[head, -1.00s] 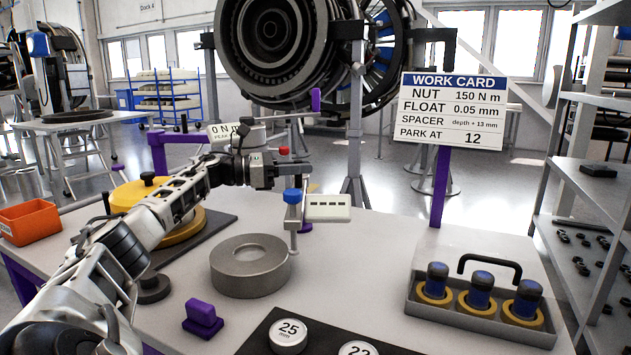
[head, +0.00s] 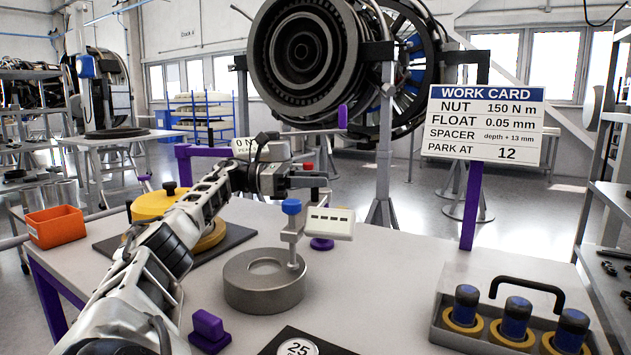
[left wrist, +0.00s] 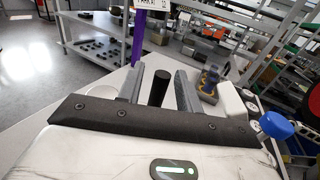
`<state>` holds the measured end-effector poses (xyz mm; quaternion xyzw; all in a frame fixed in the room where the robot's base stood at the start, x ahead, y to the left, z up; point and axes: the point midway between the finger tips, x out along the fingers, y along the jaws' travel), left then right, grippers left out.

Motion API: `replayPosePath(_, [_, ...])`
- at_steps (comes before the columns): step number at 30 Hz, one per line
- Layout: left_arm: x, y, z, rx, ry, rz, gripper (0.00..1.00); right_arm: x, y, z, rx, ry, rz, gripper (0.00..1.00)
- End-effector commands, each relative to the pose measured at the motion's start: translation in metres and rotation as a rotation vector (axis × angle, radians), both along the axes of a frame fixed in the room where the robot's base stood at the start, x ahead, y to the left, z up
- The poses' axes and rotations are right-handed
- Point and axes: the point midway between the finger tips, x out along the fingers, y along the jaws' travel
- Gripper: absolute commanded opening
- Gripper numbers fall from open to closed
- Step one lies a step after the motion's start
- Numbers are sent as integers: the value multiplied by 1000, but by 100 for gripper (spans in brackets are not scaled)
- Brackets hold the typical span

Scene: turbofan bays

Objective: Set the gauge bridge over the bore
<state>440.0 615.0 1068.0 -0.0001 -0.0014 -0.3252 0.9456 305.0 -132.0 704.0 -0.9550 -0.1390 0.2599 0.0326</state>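The gauge bridge (head: 293,236) has a grey post, a blue knob and a white display box. The grey ring with the bore (head: 263,290) sits on the bench. The bridge's lower end appears over the ring's right rim; I cannot tell whether it touches. The display box is slightly tilted, right of the ring. My right gripper is not in view.
A purple block (head: 209,330) stands in front left of the ring. A dark mat with a 25 mm disc (head: 297,348) lies in front. A tray (head: 440,325) with blue-topped parts is at right. A yellow round part (head: 155,205) and orange bin (head: 56,227) are left.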

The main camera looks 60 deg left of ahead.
Motion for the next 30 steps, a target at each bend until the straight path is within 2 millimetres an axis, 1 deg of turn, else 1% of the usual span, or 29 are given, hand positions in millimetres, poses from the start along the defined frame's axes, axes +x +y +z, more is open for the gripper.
replayPosePath(7, [0, 0, -1, 0, 2, -2, 35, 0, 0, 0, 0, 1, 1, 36])
replayPosePath(10, [-3, 2, -1, 1, 2, -1, 35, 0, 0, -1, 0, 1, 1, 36])
replayPosePath(14, [-17, 14, 0, 0, 0, 2, 35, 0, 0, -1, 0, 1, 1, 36])
replayPosePath(19, [-42, 34, 4, -4, -5, 4, 35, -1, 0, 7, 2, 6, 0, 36])
replayPosePath(24, [-52, 42, 3, 0, -5, 4, 35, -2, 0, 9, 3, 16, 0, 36])
replayPosePath(30, [-58, 46, 1, 0, -1, -1, 35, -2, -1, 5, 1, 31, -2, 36])
